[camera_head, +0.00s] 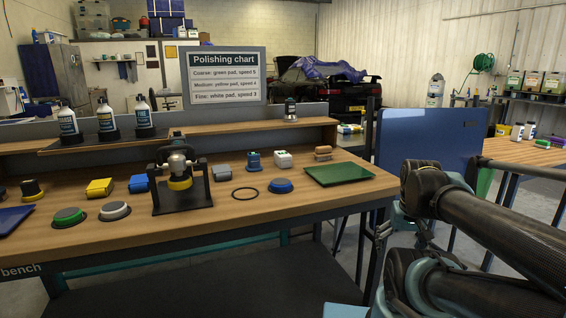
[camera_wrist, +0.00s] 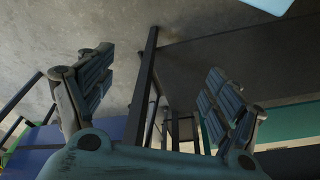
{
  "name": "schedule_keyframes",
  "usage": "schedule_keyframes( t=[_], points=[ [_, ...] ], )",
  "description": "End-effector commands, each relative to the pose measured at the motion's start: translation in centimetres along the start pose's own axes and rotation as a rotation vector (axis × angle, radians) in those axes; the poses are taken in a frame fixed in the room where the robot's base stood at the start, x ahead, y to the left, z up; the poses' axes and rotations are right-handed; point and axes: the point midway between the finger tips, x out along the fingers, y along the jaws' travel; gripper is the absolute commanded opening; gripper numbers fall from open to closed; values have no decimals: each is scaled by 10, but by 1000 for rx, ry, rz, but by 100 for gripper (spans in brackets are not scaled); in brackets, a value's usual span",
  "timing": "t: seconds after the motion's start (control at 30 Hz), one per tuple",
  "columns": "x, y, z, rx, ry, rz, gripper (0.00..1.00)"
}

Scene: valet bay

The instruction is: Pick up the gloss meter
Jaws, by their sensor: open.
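Several small devices stand along the back of the wooden bench (camera_head: 235,215) in the head view: a grey-blue block (camera_head: 222,172), a blue upright device (camera_head: 254,161) and a white boxy device (camera_head: 283,159). I cannot tell for certain which one is the gloss meter; none has a readable label. My gripper (camera_wrist: 155,95) is open and empty in the wrist view, its two ribbed fingers wide apart over floor and bench legs. In the head view it hangs low by the bench's right end, partly hidden by my arm, away from the devices.
A green tray (camera_head: 352,174) lies at the bench's right end. A blue panel (camera_head: 425,140) rises behind my arm.

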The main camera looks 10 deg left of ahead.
Motion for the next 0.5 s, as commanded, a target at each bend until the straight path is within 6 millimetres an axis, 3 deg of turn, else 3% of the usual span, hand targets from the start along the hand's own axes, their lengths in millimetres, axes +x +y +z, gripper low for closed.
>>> schedule_keyframes(
  t=[0.17,0.5],
  points=[
    [-30,-11,-37,-47,17,-9,67],
    [-108,-70,-150,-185,69,-39,67]
  ],
)
